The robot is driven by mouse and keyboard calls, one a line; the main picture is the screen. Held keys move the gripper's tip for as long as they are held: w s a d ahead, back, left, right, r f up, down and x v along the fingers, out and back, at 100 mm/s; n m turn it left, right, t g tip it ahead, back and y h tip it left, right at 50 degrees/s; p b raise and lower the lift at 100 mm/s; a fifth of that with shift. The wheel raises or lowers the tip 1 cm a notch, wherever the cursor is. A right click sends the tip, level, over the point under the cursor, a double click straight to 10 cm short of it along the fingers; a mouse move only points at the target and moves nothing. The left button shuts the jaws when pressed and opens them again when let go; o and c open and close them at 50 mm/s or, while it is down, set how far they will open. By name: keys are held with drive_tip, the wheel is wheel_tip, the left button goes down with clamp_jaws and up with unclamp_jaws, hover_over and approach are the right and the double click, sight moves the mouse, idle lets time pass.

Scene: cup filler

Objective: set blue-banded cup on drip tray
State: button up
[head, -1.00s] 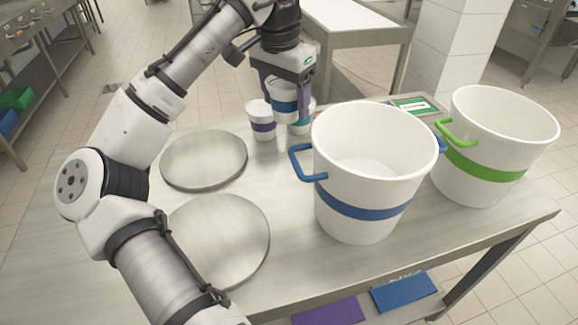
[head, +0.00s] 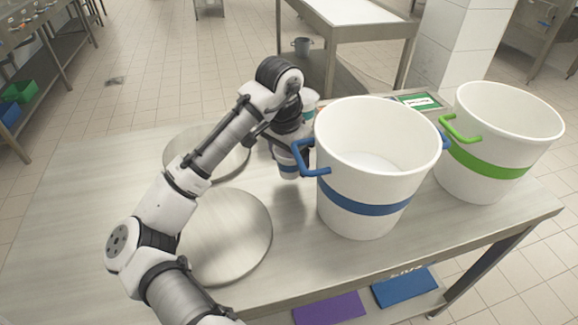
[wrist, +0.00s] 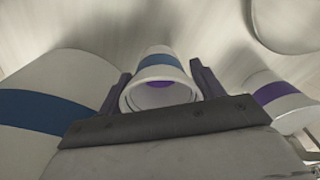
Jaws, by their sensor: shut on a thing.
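My gripper (head: 279,150) is shut on the blue-banded cup (head: 287,168), a small white cup, and holds it left of the large blue-banded bucket. In the wrist view the cup (wrist: 158,62) is between my two fingers (wrist: 162,82), with its open mouth facing the camera and something purple showing inside. My arm partly hides the cup in the head view. I cannot clearly pick out the drip tray; two flat round steel discs, a far one (head: 176,150) and a near one (head: 228,238), lie on the table to the left.
The large white bucket (head: 375,180) with blue handles stands close on the right. A green-banded bucket (head: 492,150) is further right. A teal-banded cup (head: 309,103) is behind my arm, and a purple-banded cup (wrist: 278,92) shows in the wrist view. The table's left side is clear.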

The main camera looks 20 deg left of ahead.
sight(289, 168)
drive_tip(key=shift+f, duration=1.45)
drive_tip(key=shift+f, duration=0.2)
drive_tip(key=o, duration=1)
drive_tip(key=shift+r, duration=0.1)
